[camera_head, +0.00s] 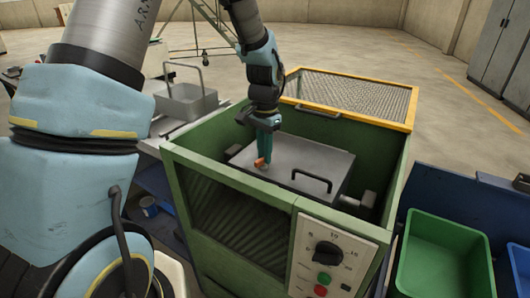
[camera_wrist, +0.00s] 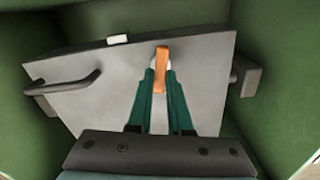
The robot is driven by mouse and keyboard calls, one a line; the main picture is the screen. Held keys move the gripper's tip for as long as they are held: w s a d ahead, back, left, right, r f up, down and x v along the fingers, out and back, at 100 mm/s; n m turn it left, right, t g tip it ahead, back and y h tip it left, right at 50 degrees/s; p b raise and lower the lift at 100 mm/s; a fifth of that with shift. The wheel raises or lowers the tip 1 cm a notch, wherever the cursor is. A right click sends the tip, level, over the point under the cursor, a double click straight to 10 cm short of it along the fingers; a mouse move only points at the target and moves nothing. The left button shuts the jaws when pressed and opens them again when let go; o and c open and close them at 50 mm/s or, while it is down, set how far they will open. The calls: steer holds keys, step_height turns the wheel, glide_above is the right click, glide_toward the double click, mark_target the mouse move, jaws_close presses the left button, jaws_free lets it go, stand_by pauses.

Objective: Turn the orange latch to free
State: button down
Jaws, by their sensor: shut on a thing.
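The orange latch (camera_head: 260,161) sits on the grey lid (camera_head: 313,158) inside the green furnace housing. In the wrist view the orange latch (camera_wrist: 160,72) stands between the two teal fingers of my gripper (camera_wrist: 159,84), pointing along them toward the palm. My gripper (camera_head: 264,155) reaches down into the housing from above and is shut on the latch. The grey lid (camera_wrist: 100,94) lies flat and closed, with a black handle (camera_head: 312,181) near its front edge. The fingers hide part of the latch in the head view.
Green walls (camera_head: 230,180) surround the lid closely. A mesh guard with a yellow frame (camera_head: 347,94) stands at the back. A control panel (camera_head: 330,255) with a dial is on the front. A green bin (camera_head: 442,250) is at right and a metal basket (camera_head: 186,102) at left.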

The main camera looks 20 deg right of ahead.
steer(key=shift+n, duration=1.2)
steer(key=shift+w, duration=0.1)
steer(key=c, duration=0.8)
jaws_free()
steer(key=shift+c, duration=0.2)
steer(key=shift+r, duration=0.15)
step_height(320, 180, up, 11)
steer(key=b, duration=0.1)
steer(key=shift+f, duration=0.2)
